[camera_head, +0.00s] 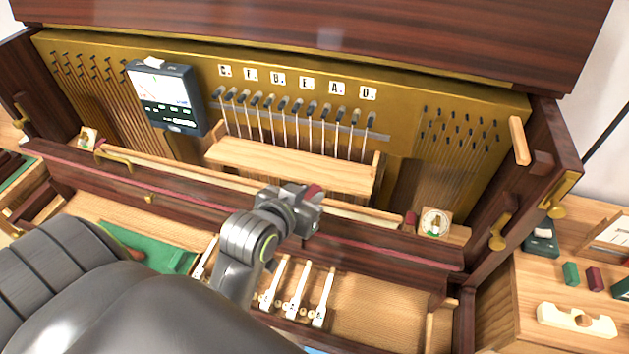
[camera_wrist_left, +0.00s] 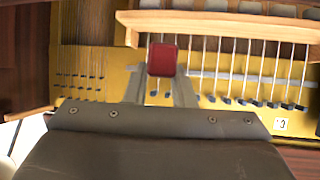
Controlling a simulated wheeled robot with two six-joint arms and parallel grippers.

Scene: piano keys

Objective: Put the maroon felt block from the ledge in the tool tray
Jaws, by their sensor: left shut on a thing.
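My left gripper (camera_head: 308,200) is shut on the maroon felt block (camera_head: 314,191), in front of the wooden ledge and above the dark red front rail. In the left wrist view the block (camera_wrist_left: 162,60) sits between the two fingertips (camera_wrist_left: 162,72), clear of other things. Most of the block is hidden by the gripper in the head view. I cannot clearly make out the tool tray; a green-lined area (camera_head: 165,252) lies at the lower left, partly hidden by my arm. My right gripper is not in view.
A wooden ledge (camera_head: 290,168) crosses the gold panel below a row of dark-tipped rods. A second maroon block (camera_head: 411,219) stands beside a round gauge (camera_head: 435,222). White-topped keys (camera_head: 296,292) lie below. Small blocks and a wooden cradle (camera_head: 577,321) are on the right bench.

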